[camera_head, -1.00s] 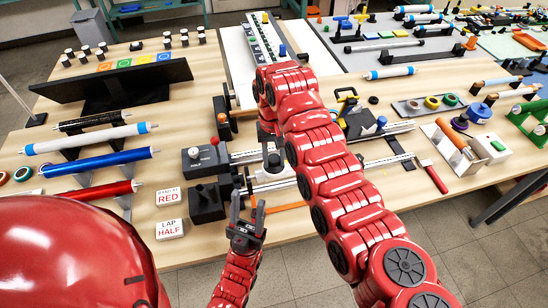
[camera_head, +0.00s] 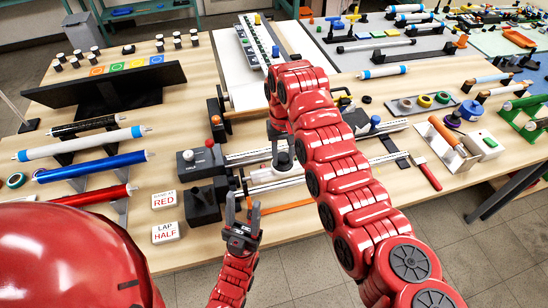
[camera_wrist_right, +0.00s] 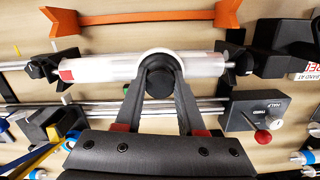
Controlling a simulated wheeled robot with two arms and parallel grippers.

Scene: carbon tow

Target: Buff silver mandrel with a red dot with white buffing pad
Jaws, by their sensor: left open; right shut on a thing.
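The silver mandrel (camera_wrist_right: 105,69) lies level between two dark holders of a fixture in the right wrist view, with a red mark (camera_wrist_right: 66,75) near its left end. The mandrel also shows in the head view (camera_head: 262,176), partly hidden by my right arm. The white buffing pad (camera_wrist_right: 160,53) curves over the mandrel and seems to touch it. My right gripper (camera_wrist_right: 160,84) is shut on the pad's dark knob. My left gripper (camera_head: 243,212) is open and empty, in front of the fixture near the table's front edge.
A dark box with a red knob (camera_head: 209,143) stands at the fixture's left end. An orange cradle (camera_wrist_right: 145,22) lies along the mandrel. Cards reading RED (camera_head: 164,199) and LAP HALF (camera_head: 166,231) lie at the left. Several tubes rest on a rack (camera_head: 122,210) further left.

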